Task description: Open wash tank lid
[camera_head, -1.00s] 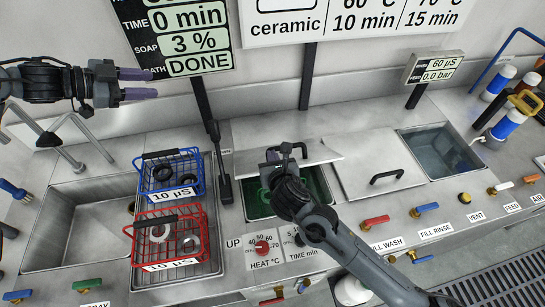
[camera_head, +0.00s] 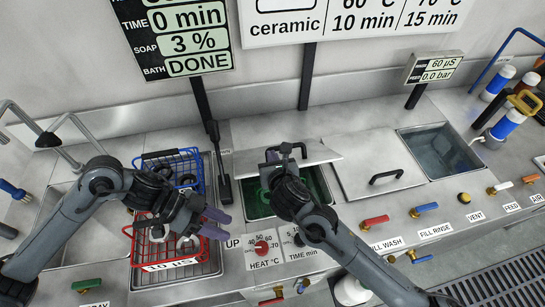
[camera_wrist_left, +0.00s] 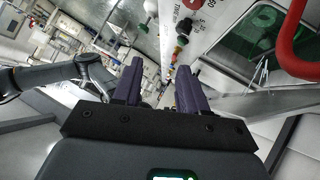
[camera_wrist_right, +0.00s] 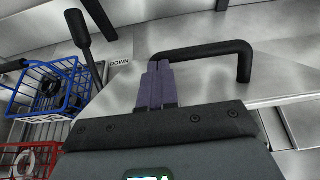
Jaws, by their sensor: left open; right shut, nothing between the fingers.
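The wash tank (camera_head: 257,204) holds green liquid and is partly uncovered in the head view. Its grey metal lid (camera_head: 318,152) lies over the back part of the opening. The lid's black handle (camera_wrist_right: 205,50) shows in the right wrist view. My right gripper (camera_head: 288,150) is over the lid; its fingers (camera_wrist_right: 157,80) are shut and empty beside the handle's left end; whether they touch it is unclear. The green liquid also shows in the left wrist view (camera_wrist_left: 265,50).
A blue basket (camera_head: 171,158) stands behind the red one. A black lever (camera_head: 219,165) rises left of the tank. A second lid (camera_head: 370,186) with a black handle lies to the right, by an open water tank (camera_head: 440,152). Coloured valves line the front edge.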

